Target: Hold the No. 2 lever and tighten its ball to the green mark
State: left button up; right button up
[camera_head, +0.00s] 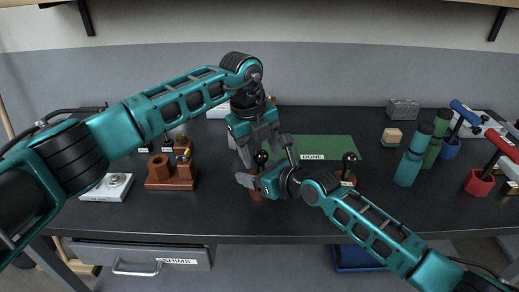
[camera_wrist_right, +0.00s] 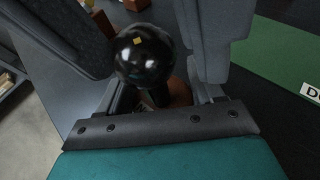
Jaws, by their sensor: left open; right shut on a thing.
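A black lever ball (camera_head: 261,157) stands upright above a brown base (camera_head: 257,193) at the centre of the bench. The ball also shows large in the right wrist view (camera_wrist_right: 143,62), with a small yellow mark on top. My right gripper (camera_head: 249,180) comes in low from the right and is shut on the lever below the ball. My left gripper (camera_head: 267,157) points down from above, open, its fingers on either side of the ball. A second black ball lever (camera_head: 349,159) stands to the right. No lever number or green mark is readable.
A green mat (camera_head: 325,148) labelled DONE lies behind the levers. A brown wooden stand (camera_head: 172,177) and a white device (camera_head: 107,187) are at left. Green bottles (camera_head: 409,168) and red- and blue-based handled tools (camera_head: 479,183) stand at right. A SHIMS drawer (camera_head: 140,257) is under the bench.

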pick_arm(q)
jog(key=shift+c, duration=0.2)
jog(key=c, duration=1)
jog(key=shift+m, duration=0.4)
jog(key=m+g, duration=0.1)
jog(key=m, duration=0.4)
jog(key=shift+w, duration=0.15)
jog(key=m+g, duration=0.1)
jog(key=m, duration=0.5)
jog(key=shift+m, duration=0.3)
jog(key=o, duration=1)
